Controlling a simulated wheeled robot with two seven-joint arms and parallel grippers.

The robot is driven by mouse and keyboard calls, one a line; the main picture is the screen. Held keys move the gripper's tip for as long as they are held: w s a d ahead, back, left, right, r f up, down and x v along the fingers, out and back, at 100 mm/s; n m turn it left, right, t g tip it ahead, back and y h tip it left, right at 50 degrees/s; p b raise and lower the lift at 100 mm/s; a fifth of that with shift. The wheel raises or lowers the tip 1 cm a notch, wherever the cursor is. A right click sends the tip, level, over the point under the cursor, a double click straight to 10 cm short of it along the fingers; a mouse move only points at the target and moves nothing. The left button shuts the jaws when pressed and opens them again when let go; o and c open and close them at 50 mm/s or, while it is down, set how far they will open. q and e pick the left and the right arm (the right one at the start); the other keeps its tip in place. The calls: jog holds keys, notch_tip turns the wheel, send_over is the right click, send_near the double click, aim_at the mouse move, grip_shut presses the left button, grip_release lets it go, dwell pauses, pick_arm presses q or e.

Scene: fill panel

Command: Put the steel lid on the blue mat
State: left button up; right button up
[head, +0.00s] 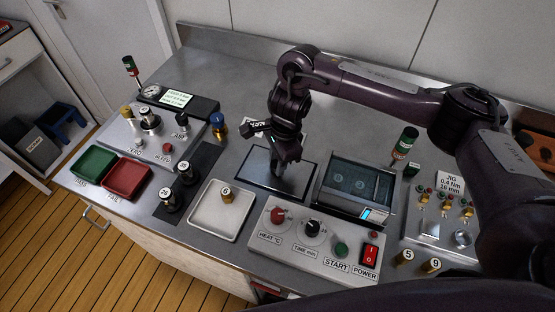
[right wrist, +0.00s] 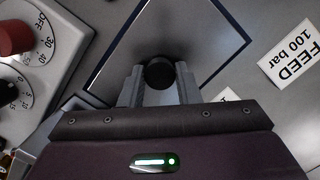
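The steel lid (head: 258,172) is a flat grey square plate in the middle of the bench. In the right wrist view the lid (right wrist: 200,45) has a round black knob (right wrist: 158,75) at its centre. The blue mat shows only as a thin dark blue border (right wrist: 112,48) around the lid; the lid covers the rest. I cannot tell whether the lid touches the mat. My right gripper (head: 278,172) points down at the lid, its fingers (right wrist: 159,88) close on both sides of the knob, seemingly gripping it. My left gripper is not in view.
An open chamber (head: 357,187) stands right of the lid, behind a control panel (head: 318,243) with knobs and a red switch. A white tray (head: 220,209) holds a numbered weight. Green (head: 93,163) and red (head: 127,178) trays lie left. Bench behind is clear.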

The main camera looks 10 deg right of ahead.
jog(key=o, duration=0.4)
jog(key=shift+c, duration=0.2)
jog(key=shift+r+p, duration=0.25)
jog(key=shift+p, duration=0.05)
notch_tip(320, 180, up, 12)
jog(key=d, duration=0.1)
jog(key=shift+w+d+f+b, duration=0.15)
jog(key=shift+d+b, duration=0.2)
jog(key=shift+d, duration=0.05)
jog(key=shift+f, duration=0.1)
